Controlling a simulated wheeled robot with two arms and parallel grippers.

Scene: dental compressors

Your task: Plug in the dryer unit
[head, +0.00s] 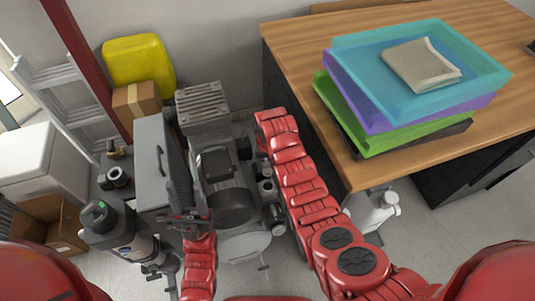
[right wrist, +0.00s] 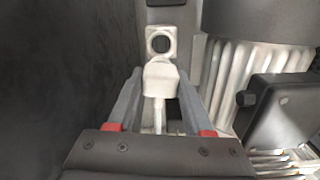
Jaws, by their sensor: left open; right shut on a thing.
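In the right wrist view, my right gripper (right wrist: 160,85) is shut on a white plug (right wrist: 160,77), with its pale cable running back between the fingers. The plug points at a white socket (right wrist: 160,41) with a round dark hole, just ahead; whether they touch is unclear. In the head view, my right arm reaches down beside the grey compressor (head: 232,207), and its fingers are hidden. My left gripper (head: 186,219) is open and empty, in front of the compressor's left side. A grey upright box (head: 154,165) stands left of the compressor; I cannot tell which part is the dryer unit.
A wooden table (head: 300,50) with stacked trays (head: 480,60) stands at the right. A ladder (head: 65,95), a yellow container (head: 138,62) and a cardboard box (head: 135,101) are at the back left. A dark bottle (head: 108,228) is at the front left. The right wrist view shows ribbed metal (right wrist: 228,80) close right of the socket.

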